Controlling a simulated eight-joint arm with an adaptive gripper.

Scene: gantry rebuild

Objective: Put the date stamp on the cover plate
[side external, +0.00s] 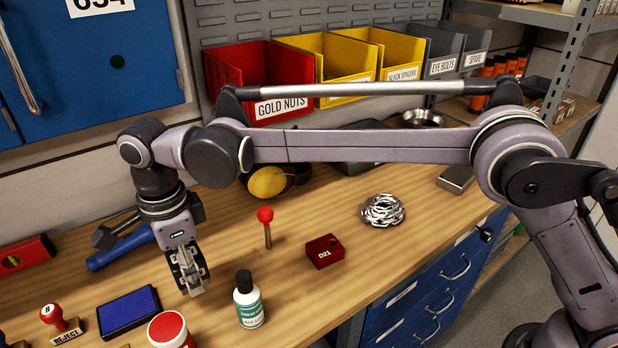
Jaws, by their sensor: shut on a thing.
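My gripper (190,283) points down over the left part of the wooden bench, between a blue ink pad and a white bottle. It is shut on a small dark and silver thing, mostly hidden by the fingers; it may be the date stamp, but I cannot tell. I cannot tell from this view whether it touches the bench. No other date stamp stands out. I cannot pick out the cover plate with certainty; a flat grey metal piece (457,178) lies at the bench's right edge.
Near my gripper are the ink pad (128,311), a REJECT stamp (66,329), a red-lidded jar (170,329) and the bottle (248,303). A red-knobbed rod (266,226), red block (325,251) and chain pile (382,210) stand to the right. Bins (258,75) line the back.

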